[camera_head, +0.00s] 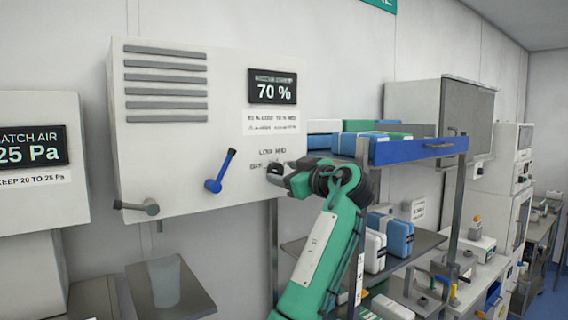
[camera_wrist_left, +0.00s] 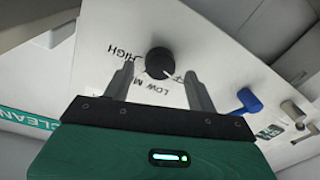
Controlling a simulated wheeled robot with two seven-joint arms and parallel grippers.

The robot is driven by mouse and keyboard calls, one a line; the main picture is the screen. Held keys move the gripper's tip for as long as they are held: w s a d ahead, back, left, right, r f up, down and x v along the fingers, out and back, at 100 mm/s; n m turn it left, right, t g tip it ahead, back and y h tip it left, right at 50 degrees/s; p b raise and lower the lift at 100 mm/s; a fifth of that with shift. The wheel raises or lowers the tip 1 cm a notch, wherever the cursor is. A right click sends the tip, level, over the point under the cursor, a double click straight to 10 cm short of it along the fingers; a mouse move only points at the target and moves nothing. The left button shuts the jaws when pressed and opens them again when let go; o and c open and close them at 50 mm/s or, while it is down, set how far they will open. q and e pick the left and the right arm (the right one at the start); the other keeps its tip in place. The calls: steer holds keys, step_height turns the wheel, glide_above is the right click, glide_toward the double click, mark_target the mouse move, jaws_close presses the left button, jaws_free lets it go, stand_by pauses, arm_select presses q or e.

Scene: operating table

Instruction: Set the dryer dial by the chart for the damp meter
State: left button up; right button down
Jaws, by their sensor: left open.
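The white dryer cabinet (camera_head: 180,150) hangs on the wall. Its dark damp meter (camera_head: 273,86) reads 70 %. The chart (camera_head: 271,121) is a small white label under the meter, its print too small to read surely. The black round dial (camera_wrist_left: 158,62) shows in the left wrist view, with HIGH, LOW and a partly covered M label around it. Where its pointer stands I cannot tell. My left gripper (camera_head: 276,172) is at the cabinet's lower right. In the wrist view its open fingers (camera_wrist_left: 159,72) stand on either side of the dial; contact is unclear.
A blue lever (camera_head: 220,172) and a grey lever (camera_head: 137,207) stick out of the cabinet left of my gripper. A shelf rack with a blue tray (camera_head: 418,149) stands to the right. A small shelf (camera_head: 197,296) holds a clear container below.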

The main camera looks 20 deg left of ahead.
arm_select(q)
steer(key=shift+w+a, duration=0.35)
steer(key=shift+a, duration=0.2)
steer(key=c, duration=1)
